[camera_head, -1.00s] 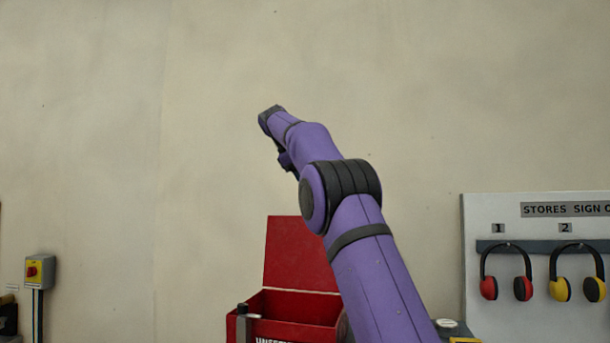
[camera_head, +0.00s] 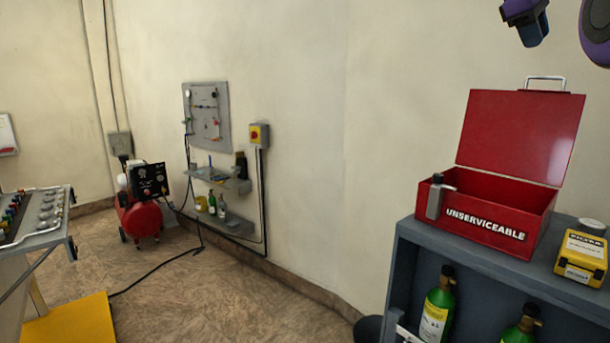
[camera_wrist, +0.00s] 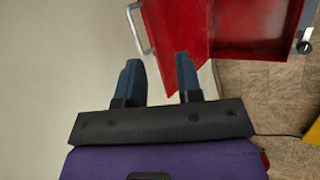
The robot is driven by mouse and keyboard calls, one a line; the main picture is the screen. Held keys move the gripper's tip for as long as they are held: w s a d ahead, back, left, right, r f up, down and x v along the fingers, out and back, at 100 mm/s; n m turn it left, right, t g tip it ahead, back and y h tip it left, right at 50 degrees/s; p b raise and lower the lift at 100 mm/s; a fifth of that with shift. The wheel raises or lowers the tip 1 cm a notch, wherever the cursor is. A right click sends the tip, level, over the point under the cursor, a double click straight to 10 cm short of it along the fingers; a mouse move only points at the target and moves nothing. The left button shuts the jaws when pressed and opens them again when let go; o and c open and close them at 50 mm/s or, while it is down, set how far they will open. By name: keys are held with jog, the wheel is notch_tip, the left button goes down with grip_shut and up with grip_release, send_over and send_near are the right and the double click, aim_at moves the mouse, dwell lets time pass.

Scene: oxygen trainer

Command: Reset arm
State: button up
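My gripper (camera_wrist: 158,80) shows in the wrist view with its two blue-grey fingers spread apart and nothing between them. It is over the raised lid of a red box (camera_wrist: 228,30), close to the lid's metal handle. In the head view the red box marked UNSERVICEABLE (camera_head: 490,212) stands open on a grey cabinet, its lid upright. Part of my purple arm shows at the top right corner of the head view, above the box; the fingertips are not clear there.
The grey cabinet (camera_head: 402,260) holds green cylinders (camera_head: 438,305); a yellow case (camera_head: 582,258) sits on top. A red compressor (camera_head: 142,218) stands by the far wall, with a hose on the floor. A panel trolley (camera_head: 40,232) is at left.

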jog(key=s+a+f+m+t+y, duration=0.1)
jog(key=s+a+f+t+y, duration=0.1)
jog(key=s+a+f, duration=0.65)
jog(key=s+a+f+m+t+y, duration=0.1)
jog(key=s+a+f+m+y, duration=0.3)
jog(key=s, duration=0.7)
jog(key=s+a+f, duration=0.3)
jog(key=s+f, duration=0.2)
jog(key=f, duration=0.1)
jog(key=s+a+f+t, duration=0.1)
jog(key=s+a+f, duration=0.2)
jog(key=s+f, duration=0.2)
jog(key=s+a+f+m, duration=0.1)
jog(key=s+a+f, duration=0.2)
jog(key=s+f, duration=0.3)
jog(key=shift+s+f+t, duration=0.25)
jog(key=shift+f+t, duration=0.1)
jog(key=shift+t, duration=0.05)
